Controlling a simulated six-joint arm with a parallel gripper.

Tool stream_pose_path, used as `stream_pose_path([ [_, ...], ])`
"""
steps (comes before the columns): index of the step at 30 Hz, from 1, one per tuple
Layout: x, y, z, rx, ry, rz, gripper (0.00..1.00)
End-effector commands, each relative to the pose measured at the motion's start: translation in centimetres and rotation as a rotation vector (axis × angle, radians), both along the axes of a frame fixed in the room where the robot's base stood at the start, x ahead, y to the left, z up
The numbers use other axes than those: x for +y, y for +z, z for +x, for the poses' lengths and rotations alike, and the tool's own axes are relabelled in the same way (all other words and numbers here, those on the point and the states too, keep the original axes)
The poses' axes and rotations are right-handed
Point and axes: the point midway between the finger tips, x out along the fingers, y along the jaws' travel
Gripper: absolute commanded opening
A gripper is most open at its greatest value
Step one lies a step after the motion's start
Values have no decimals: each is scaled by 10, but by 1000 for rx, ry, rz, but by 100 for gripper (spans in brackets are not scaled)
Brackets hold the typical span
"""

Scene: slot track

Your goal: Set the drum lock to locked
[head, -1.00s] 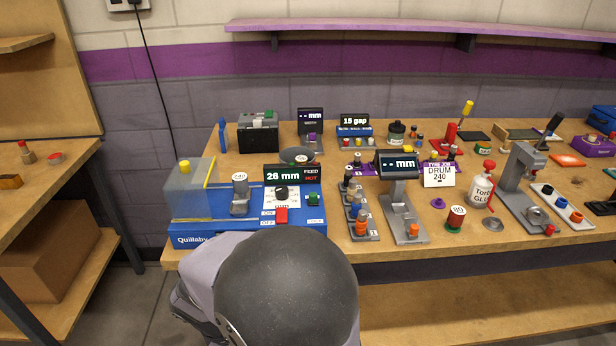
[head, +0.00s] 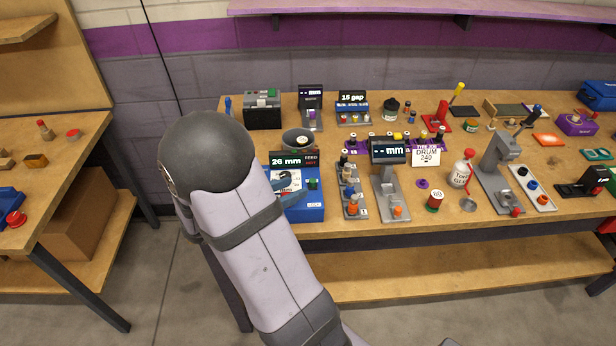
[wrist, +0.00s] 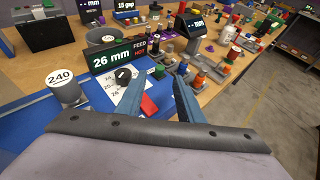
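The blue machine (head: 305,213) has a display (head: 293,160) reading "26 mm" with FEED and HOT beside it. In the wrist view it shows a dark round dial (wrist: 123,75) on a white scale, a red switch (wrist: 149,106) and a grey drum-like part marked 240 (wrist: 61,84). I cannot tell which part is the drum lock. My gripper (wrist: 157,88) is open, its two blue fingers apart above the machine's front, with the red switch seen between them and nothing held. In the head view my arm hides the machine's left part.
A white card (head: 427,156) reads DRUM 240. A grey stand with a "-- mm" display (head: 388,150) and a row of small coloured pieces (head: 351,190) are close to the machine's right. A dark box (head: 262,112) stands behind it.

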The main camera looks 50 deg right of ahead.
Motion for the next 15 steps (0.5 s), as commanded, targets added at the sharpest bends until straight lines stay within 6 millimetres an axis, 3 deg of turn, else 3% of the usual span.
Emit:
stream_pose_path([
  [5,-6,-3,0,0,-3,1,34],
  [15,-44,-18,-2,0,-7,3,34],
])
